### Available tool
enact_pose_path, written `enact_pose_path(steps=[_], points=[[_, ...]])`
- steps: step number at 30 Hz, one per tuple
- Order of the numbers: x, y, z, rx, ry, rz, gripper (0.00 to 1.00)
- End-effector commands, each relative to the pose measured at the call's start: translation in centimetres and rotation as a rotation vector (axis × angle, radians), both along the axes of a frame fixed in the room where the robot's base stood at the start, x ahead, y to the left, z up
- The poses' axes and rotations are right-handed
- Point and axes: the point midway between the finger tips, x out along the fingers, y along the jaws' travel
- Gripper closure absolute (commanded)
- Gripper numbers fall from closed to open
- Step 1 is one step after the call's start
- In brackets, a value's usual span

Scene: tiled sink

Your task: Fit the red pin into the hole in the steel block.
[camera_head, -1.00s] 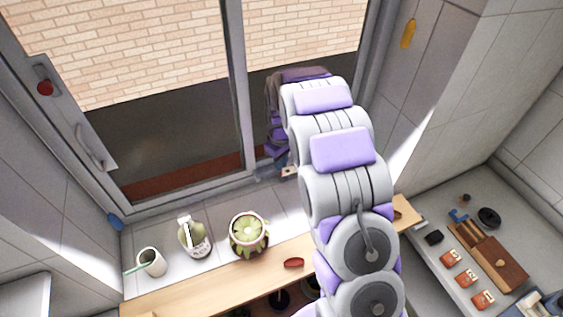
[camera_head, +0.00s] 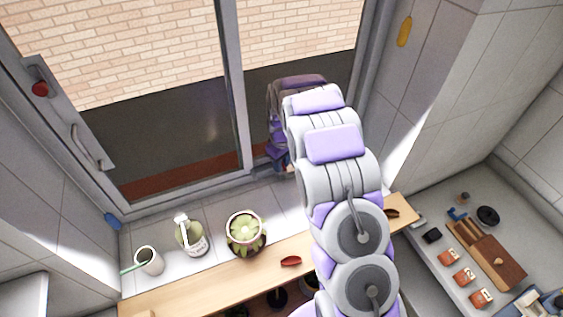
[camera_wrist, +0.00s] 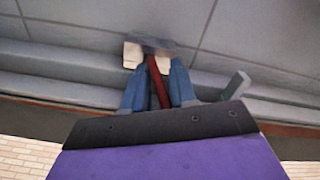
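In the wrist view, my gripper (camera_wrist: 153,62) has blue fingers with pale tips, closed around a dark red pin (camera_wrist: 158,84). The pin lies lengthwise between the fingers. A grey, flat-faced piece (camera_wrist: 153,46) is at the pin's far end, between and just beyond the tips. It may be the steel block, but I cannot tell whether the pin touches it or is in a hole. A second grey upright piece (camera_wrist: 237,84) stands to the right.
A wooden shelf (camera_head: 210,285) runs below the tiled sill, with a red oval item (camera_head: 290,261) on it. A potted succulent (camera_head: 246,233), pump bottle (camera_head: 190,236) and white cup (camera_head: 149,261) stand left. A wooden board (camera_head: 487,255) lies on the right counter. The window is behind.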

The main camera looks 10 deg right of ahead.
Motion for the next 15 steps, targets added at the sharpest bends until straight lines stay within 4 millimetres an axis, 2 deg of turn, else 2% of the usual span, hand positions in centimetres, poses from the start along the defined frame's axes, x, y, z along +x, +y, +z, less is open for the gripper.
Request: enact_pose_path(steps=[5,11,15], points=[[-0.1,-0.6,0.2,0.003,-0.003,-0.003,0.66],[0.0,-0.2,0.5,-0.001,-0.006,-0.002,0.66],[0.0,0.0,2.0,-0.003,-0.007,-0.002,0.66]])
